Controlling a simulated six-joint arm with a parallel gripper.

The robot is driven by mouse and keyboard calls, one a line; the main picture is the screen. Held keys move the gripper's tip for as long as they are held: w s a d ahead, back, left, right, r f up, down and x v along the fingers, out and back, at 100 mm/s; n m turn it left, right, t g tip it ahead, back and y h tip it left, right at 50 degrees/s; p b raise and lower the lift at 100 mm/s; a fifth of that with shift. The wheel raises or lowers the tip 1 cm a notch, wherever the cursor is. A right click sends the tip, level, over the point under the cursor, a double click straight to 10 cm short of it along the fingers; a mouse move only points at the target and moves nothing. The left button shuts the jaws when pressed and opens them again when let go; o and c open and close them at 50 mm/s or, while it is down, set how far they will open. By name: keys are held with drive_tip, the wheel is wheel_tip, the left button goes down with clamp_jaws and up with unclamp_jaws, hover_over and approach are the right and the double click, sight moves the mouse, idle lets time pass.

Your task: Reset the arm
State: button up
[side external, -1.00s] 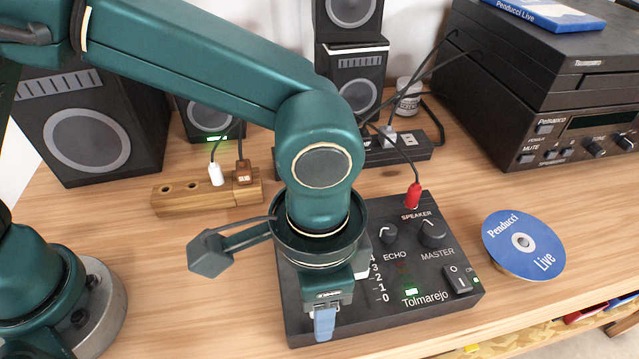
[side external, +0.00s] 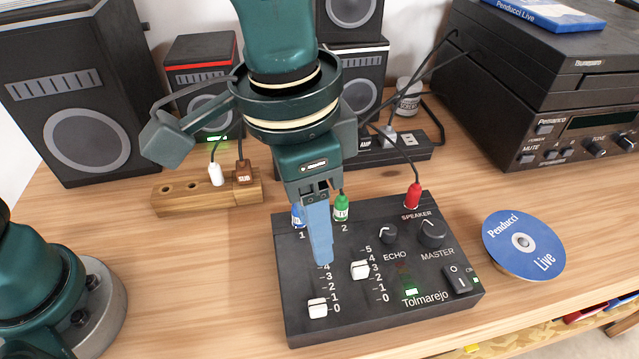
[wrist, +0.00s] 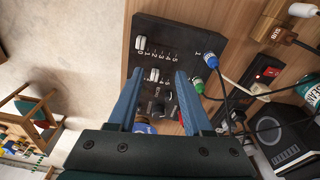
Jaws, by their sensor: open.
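My gripper (side external: 320,258) hangs pointing down above the black mixer (side external: 345,325) in the side view. Its blue fingers overlap in that view, and they show apart and empty in the wrist view (wrist: 160,84). The mixer has two white sliders. The left slider (side external: 317,308) sits at about 0 and the right slider (side external: 360,270) at about 3. I cannot tell how far the fingertips are above the mixer.
A disc (side external: 523,245) lies right of the mixer. A wooden block (side external: 205,193) with plugs and a power strip (side external: 405,150) are behind. Speakers (side external: 90,130) and a stereo (side external: 545,100) flank the back. Cables (side external: 405,150) run to the mixer's back edge. Bare desk lies left of the mixer.

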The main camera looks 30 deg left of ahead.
drive_tip(key=a+r+n+t, duration=0.2)
drive_tip(key=a+r, duration=0.1)
drive_tip(key=a, duration=0.4)
drive_tip(key=a+r+n+t, duration=0.1)
drive_tip(key=a+r+n, duration=0.25)
drive_tip(key=a, duration=0.35)
drive_tip(key=s+a+f+n+t, duration=0.1)
drive_tip(key=s+a+f+n, duration=0.1)
drive_tip(key=s+a+f, duration=0.3)
drive_tip(key=shift+s+a+t+y, duration=0.35)
drive_tip(key=shift+a+t+y, duration=0.05)
drive_tip(key=shift+a, duration=0.55)
